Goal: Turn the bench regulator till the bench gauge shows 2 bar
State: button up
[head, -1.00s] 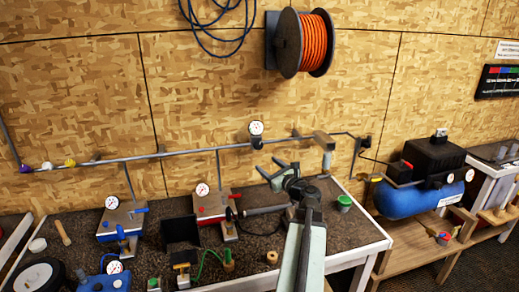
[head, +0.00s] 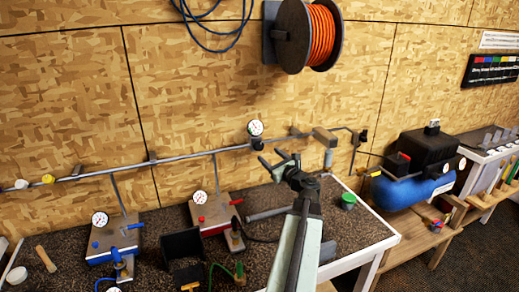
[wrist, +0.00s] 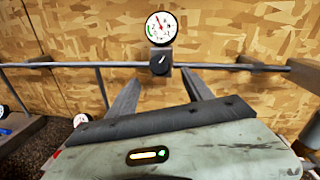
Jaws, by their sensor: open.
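The bench gauge (head: 255,128) is a round white dial on the wall pipe above the bench. It shows larger in the wrist view (wrist: 161,27), its thin red needle pointing up and slightly left; the numbers are too small to read. The bench regulator (head: 256,143) is a dark knob just under the dial, and it faces me in the wrist view (wrist: 159,63). My gripper (head: 277,156) is open and empty, slightly below and right of the regulator in the head view. In the wrist view its two fingers (wrist: 158,88) point toward the pipe on either side of the knob, apart from it.
Red-based (head: 212,214) and blue-based (head: 113,239) units with gauges stand on the bench at left. A blue compressor tank (head: 405,192) is beyond.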

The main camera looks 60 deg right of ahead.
aim_at(260, 148)
jog(key=x, duration=0.7)
jog(key=shift+w+f, duration=0.1)
jog(key=shift+w, duration=0.05)
grip_shut()
jog(key=n+y, duration=0.1)
jog(key=n+y+p, duration=0.1)
jog(key=n, duration=0.1)
jog(key=n+y+p, duration=0.1)
jog(key=n, duration=0.1)
jog(key=shift+d+r, duration=0.25)
jog(key=shift+r, duration=0.05)
jog(key=shift+n+y+p, duration=0.9)
jog(key=shift+n+p, duration=0.05)
jog(key=shift+n, duration=1.05)
jog(key=shift+f, duration=0.1)
